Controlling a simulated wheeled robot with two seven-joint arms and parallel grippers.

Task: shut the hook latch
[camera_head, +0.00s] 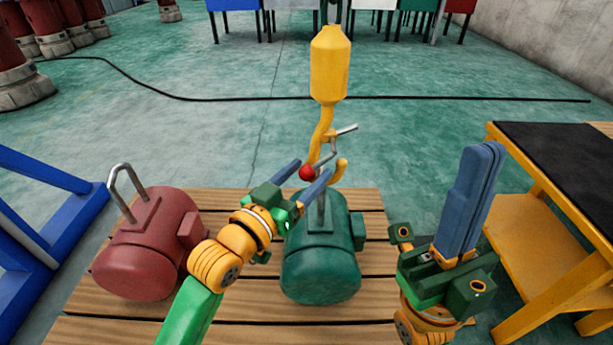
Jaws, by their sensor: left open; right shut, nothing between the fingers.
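The yellow hook (321,132) hangs below a yellow block (330,64) above the middle of the pallet. A thin grey latch (334,146) with a short bar pointing right sits at the hook's throat. I cannot tell clearly whether the latch closes the throat. A red ball knob (307,173) shows at its lower left. My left gripper (311,170) is open, with its blue fingertips on either side of the red knob in the picture; contact is not clear. The fingers hide part of the hook's lower curve. My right gripper (484,150) is shut and empty at the right, pointing up.
A green motor (320,270) with a grey lifting loop stands on the wooden pallet (230,325) under the hook. A red motor (150,245) with a grey loop stands at left. A yellow-framed table (540,205) is at right, a blue frame (45,170) at left.

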